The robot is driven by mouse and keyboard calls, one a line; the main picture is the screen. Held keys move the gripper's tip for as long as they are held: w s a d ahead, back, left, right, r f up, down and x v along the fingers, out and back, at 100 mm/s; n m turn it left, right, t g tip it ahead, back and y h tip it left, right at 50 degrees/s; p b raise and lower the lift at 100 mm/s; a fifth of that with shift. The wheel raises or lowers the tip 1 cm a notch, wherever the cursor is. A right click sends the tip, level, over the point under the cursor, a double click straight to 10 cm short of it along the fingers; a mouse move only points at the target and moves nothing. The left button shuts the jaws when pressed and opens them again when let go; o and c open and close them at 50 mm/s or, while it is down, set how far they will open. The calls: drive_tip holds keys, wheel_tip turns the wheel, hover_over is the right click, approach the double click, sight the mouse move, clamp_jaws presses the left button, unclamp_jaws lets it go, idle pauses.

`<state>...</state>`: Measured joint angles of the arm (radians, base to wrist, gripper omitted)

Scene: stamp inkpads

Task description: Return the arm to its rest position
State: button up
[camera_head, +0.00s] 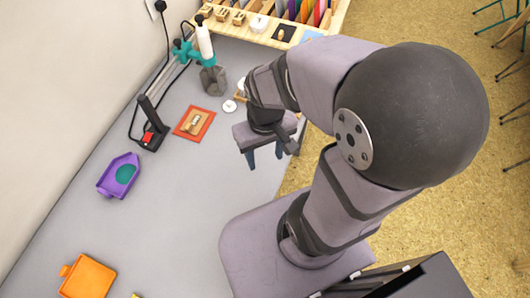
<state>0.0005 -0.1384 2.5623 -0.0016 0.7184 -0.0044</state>
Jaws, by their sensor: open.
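My gripper (265,156) hangs at the end of my arm, above the right part of the grey table (175,230). Its two blue-grey fingers point down and stand apart, with nothing visible between them. Left of it, a wooden stamp (194,122) lies on an orange-red mat (184,132), apart from the gripper. A purple inkpad tray (112,183) with a dark green pad (125,173) sits at the left of the table. An orange tray (90,276) sits at the lower left.
A teal and white device (204,40) with a grey base (213,80) stands at the back. A black and red device (152,138) is near the wall. A wooden rack (265,38) with several items lines the back. A small white disc (229,106) lies near my arm. The middle of the table is clear.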

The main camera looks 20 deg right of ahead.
wheel_tip(320, 180, up, 5)
drive_tip(key=p, duration=0.4)
drive_tip(key=shift+f+p, duration=0.1)
drive_tip(key=shift+p, duration=0.3)
idle(0.7)
